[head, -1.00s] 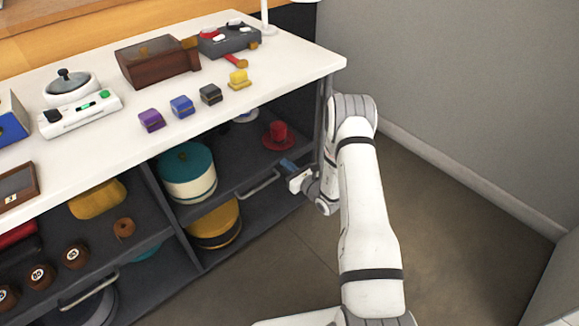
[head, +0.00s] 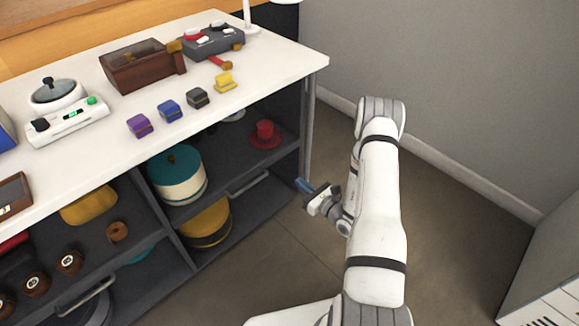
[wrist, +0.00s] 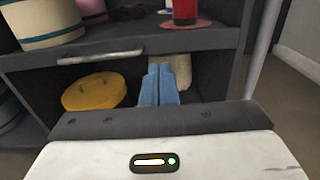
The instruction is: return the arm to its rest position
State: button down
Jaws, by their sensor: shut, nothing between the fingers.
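My gripper (head: 305,187) is at the end of my white arm, right of the shelf unit's right end in the head view. In the wrist view its blue fingers (wrist: 158,84) are together with nothing between them.
The shelf unit (head: 312,62) has a white top with small coloured blocks and boxes. A red top hat (head: 265,133), a teal-and-cream round box (head: 177,176) and a yellow round box (head: 207,224) sit on its shelves. The floor (head: 440,215) right of my arm is clear.

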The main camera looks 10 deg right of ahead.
jog(key=s+a+r+n+g+y+p, duration=0.1)
jog(key=a+r+n+g+y+p, duration=0.3)
jog(key=r, duration=0.6)
jog(key=s+a+r+n+g+y+p, duration=0.1)
jog(key=a+r+n+g+y+p, duration=0.25)
jog(key=r, duration=0.65)
jog(key=s+a+r+n+g+h+p, duration=0.1)
jog(key=s+a+r+n+g+p, duration=0.1)
jog(key=s+a+r+n+g, duration=0.4)
jog(key=s+a+r+n+g+h+p, duration=0.1)
jog(key=s+r+n+g+p, duration=0.2)
jog(key=r, duration=0.6)
jog(key=s+d+r+n+g+h+p, duration=0.1)
jog(key=s+d+r+n+h+p, duration=0.1)
jog(key=s+r+n+h+p, duration=0.75)
jog(key=s+d+r+n+t+h+p, duration=0.2)
jog(key=s+d+r, duration=0.1)
jog(key=r, duration=0.4)
jog(key=s+d+r+n+t+h+p, duration=0.2)
jog(key=d+r, duration=0.3)
jog(key=r, duration=0.3)
jog(key=shift+s+r+h+p, duration=0.15)
jog(key=shift+s+h+p, duration=0.15)
jog(key=shift+s+h, duration=0.35)
jog(key=shift+s+t, duration=0.15)
jog(key=shift+t, duration=0.1)
